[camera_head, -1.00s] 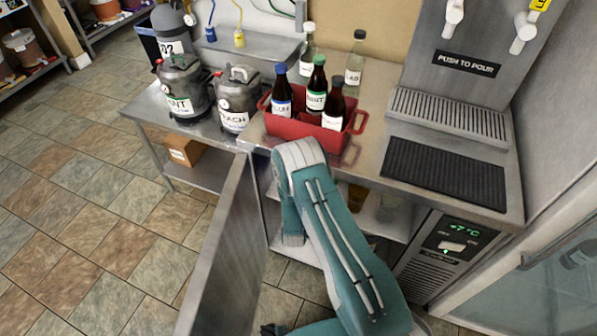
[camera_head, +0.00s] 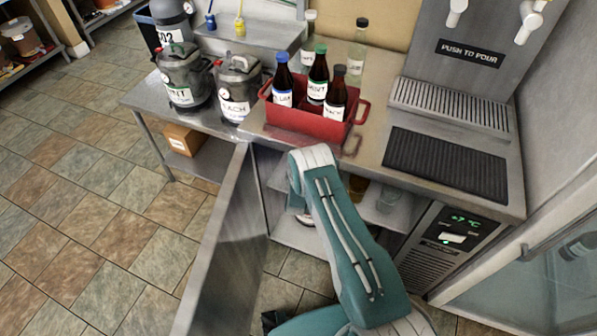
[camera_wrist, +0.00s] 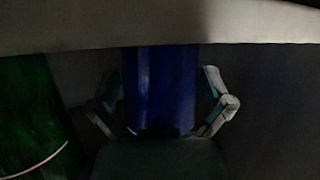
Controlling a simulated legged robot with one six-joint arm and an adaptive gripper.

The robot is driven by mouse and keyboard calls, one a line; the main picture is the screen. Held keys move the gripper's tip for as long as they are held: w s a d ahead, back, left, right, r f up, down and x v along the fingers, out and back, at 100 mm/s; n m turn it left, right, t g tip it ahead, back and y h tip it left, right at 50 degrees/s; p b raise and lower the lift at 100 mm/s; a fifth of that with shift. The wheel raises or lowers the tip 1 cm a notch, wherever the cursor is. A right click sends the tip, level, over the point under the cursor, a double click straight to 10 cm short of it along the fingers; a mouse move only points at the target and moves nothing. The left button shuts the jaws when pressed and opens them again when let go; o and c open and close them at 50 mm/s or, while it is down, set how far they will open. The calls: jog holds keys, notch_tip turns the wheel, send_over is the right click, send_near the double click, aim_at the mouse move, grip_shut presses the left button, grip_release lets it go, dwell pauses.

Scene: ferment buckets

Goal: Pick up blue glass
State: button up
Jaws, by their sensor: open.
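The blue glass (camera_wrist: 160,75) stands upright in the middle of the wrist view, in dim light. My gripper (camera_wrist: 161,108) is open, with one finger on each side of the blue glass. Whether the fingers touch it I cannot tell. A pale horizontal edge (camera_wrist: 60,32) crosses in front of its upper part. In the head view the blue glass and my gripper are hidden behind my arm and under the counter.
A green object (camera_wrist: 32,120) is at the left in the wrist view. On the shelf under the counter stand an amber glass (camera_head: 358,188) and a clear one (camera_head: 388,198). An open metal door (camera_head: 222,255) is left of my arm. A red bottle carrier (camera_head: 300,122) is on the counter.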

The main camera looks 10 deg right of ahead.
jog(key=shift+w+d+f, duration=0.1)
jog(key=shift+w+f, duration=0.1)
jog(key=shift+w, duration=0.15)
jog(key=c, duration=1)
jog(key=shift+r, duration=0.1)
